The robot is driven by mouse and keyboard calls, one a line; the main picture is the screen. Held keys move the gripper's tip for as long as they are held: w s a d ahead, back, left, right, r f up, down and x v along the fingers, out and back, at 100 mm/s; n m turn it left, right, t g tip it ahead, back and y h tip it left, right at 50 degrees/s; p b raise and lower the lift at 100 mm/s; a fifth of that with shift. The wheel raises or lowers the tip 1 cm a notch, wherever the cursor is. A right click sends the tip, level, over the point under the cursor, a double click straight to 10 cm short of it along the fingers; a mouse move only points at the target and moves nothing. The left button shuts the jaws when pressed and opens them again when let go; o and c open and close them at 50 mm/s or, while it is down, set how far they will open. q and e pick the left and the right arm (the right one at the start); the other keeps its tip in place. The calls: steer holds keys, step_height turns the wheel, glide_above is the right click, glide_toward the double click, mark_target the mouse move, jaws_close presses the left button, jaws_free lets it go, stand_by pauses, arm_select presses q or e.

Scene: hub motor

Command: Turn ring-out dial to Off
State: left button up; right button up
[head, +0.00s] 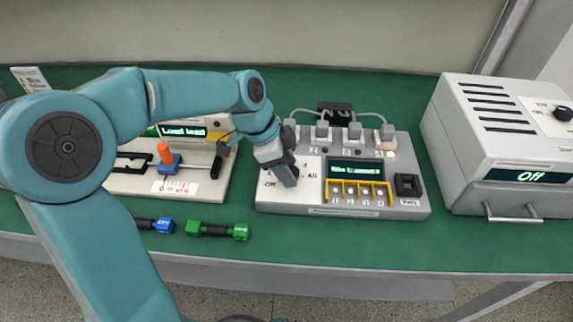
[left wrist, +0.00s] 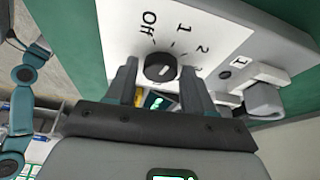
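The ring-out box (head: 340,207) is a pale unit on the green bench, with a lit display (head: 356,171). Its black dial (left wrist: 160,67) shows in the left wrist view, on a white plate with Off, 1, 2 and further marks around it. A small light mark is on the dial; I cannot tell which label it points to. My left gripper (left wrist: 160,85) is open, with one finger on each side of the dial and narrow gaps visible. In the head view my left gripper (head: 290,174) hides most of the dial. My right gripper does not show.
Several grey plugs (head: 355,131) with cables stand along the box's back edge. A unit reading Off (head: 470,150) stands at right. A tester with an orange-handled lever (head: 165,153) is at left. Green (head: 218,230) and blue (head: 160,225) connectors lie near the bench's front edge.

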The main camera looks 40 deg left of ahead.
arm_select(q)
steer(key=c, duration=0.6)
steer(key=n+b, duration=0.1)
steer(key=n, duration=0.1)
steer(key=shift+d+n+t+y, duration=0.1)
steer(key=shift+n+t+y, duration=0.2)
steer(key=shift+t+y, duration=0.1)
steer(key=shift+s+d+n+t+y+b, duration=0.15)
steer(key=shift+n+y, duration=0.25)
steer(key=shift+n, duration=0.9)
steer(key=shift+n+t+y+b, duration=0.25)
steer(key=shift+n+y, duration=0.15)
steer(key=shift+n, duration=0.9)
steer(key=o, duration=1)
steer(key=shift+o, duration=0.2)
